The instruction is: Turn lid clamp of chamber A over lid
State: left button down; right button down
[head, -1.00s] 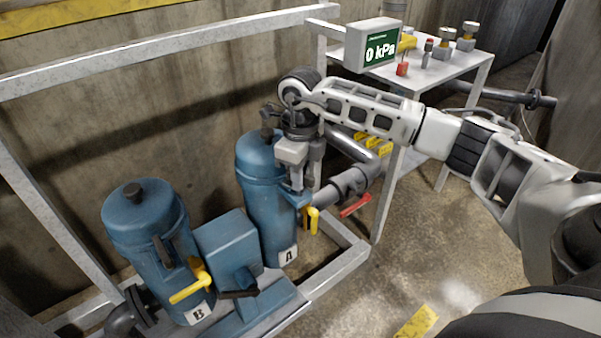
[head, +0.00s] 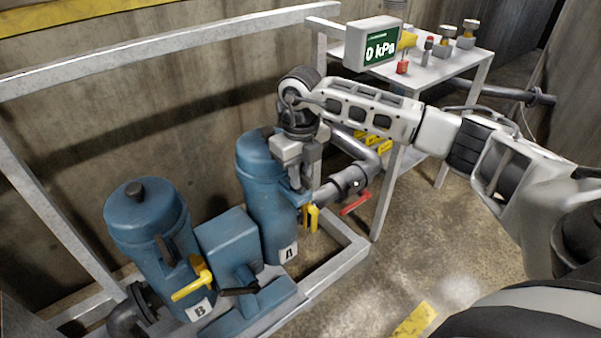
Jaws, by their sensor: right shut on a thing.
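Chamber A (head: 268,215) is the blue cylinder at the right of the rack, with its lid on top, partly behind my right gripper. My right gripper (head: 302,186) points down at the front right side of this lid. It is shut on the lid clamp of chamber A, which is mostly hidden by the fingers, so its exact angle cannot be told. A yellow handle (head: 311,218) sits just below the fingers. My left gripper is not in view.
Chamber B (head: 150,240), with a dark clamp (head: 165,250) and yellow handle (head: 193,284), stands at the left. A blue block (head: 230,245) sits between the chambers. A pipe with a red lever (head: 355,203) is at the right. A gauge (head: 371,43) reads 0 kPa.

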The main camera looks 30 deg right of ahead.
jog(key=shift+w+r, duration=0.1)
jog(key=c, duration=1.4)
grip_release()
notch_tip(320, 180, up, 16)
